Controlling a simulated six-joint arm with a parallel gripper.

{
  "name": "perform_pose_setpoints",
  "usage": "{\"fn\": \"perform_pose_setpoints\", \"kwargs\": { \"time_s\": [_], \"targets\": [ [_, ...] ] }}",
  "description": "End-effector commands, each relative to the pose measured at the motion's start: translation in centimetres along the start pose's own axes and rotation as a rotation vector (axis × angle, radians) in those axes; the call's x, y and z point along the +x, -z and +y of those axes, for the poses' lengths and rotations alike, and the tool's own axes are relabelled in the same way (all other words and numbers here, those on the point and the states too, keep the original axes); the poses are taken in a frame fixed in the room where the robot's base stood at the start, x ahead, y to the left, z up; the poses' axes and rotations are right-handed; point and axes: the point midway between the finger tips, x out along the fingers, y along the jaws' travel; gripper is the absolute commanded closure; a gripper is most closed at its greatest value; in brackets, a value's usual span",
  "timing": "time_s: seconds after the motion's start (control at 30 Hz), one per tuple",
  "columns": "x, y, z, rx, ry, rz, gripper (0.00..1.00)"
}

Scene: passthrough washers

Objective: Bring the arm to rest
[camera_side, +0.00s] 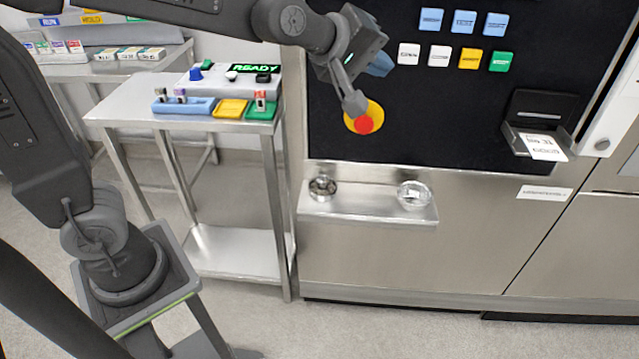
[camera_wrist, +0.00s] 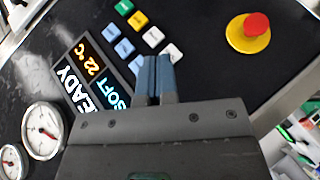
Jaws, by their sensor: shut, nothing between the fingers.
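My gripper (camera_side: 381,64) is raised in front of the upright black panel (camera_side: 450,110). Its blue fingertips point toward the panel, left of the coloured buttons. In the wrist view the two blue fingers of my gripper (camera_wrist: 156,60) lie close together, shut and empty. Beyond them are white, blue, yellow and green buttons (camera_wrist: 153,36); whether the fingertips touch one cannot be told. My arm reaches across the top of the side view and holds nothing.
A red stop button (camera_side: 366,123) on a yellow disc sits below my wrist. A steel shelf (camera_side: 370,207) holds a metal cup (camera_side: 322,187) and a clear dish (camera_side: 413,193). A steel side table (camera_side: 130,113) carries coloured trays. A printer (camera_side: 540,110) shows a paper slip.

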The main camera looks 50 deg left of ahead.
Motion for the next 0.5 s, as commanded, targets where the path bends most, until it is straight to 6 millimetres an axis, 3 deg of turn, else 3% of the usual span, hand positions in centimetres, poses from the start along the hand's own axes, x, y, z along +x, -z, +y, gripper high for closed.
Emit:
{"fn": "perform_pose_setpoints", "kwargs": {
  "time_s": [0.03, 0.1, 0.3, 0.5],
  "targets": [
    [-2.6, 0.0, -1.6, 0.122, 0.053, -0.020, 1.00],
    [-5.6, -0.5, -4.3, 0.301, 0.137, -0.068, 1.00],
    [-13.2, -2.3, -12.3, 0.749, 0.338, -0.249, 1.00],
    [-17.2, -3.8, -17.4, 0.991, 0.437, -0.399, 1.00]
  ]
}}
